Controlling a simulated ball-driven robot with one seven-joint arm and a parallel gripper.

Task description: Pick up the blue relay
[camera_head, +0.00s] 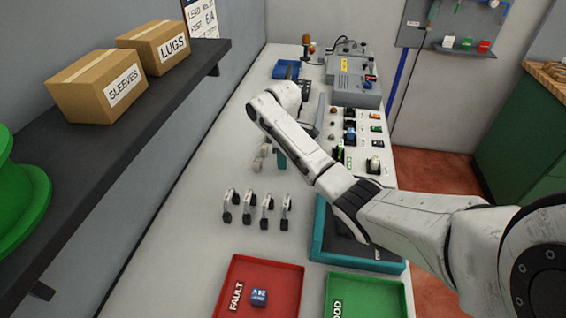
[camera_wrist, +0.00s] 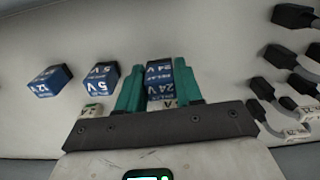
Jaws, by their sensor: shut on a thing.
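In the wrist view, the teal fingers of my gripper (camera_wrist: 159,84) stand on either side of a blue relay (camera_wrist: 160,70) marked 24 V and are shut on it. Whether it touches the bench is unclear. To its left are a blue relay (camera_wrist: 98,82) marked 5 V and a blue relay (camera_wrist: 49,81) marked 12 V. In the head view, a teal finger (camera_head: 281,159) shows below the end of my arm; the held relay is hidden there. Another blue relay (camera_head: 259,297) lies in the red FAULT tray (camera_head: 292,280).
A green tray (camera_head: 380,292) is right of the red one. Several black-ended leads (camera_head: 265,212) lie on the bench, left of a teal-edged tray (camera_head: 318,235). A panel (camera_head: 345,125) and a grey device (camera_head: 352,80) stand behind. A shelf (camera_head: 75,145) with boxes overhangs the left.

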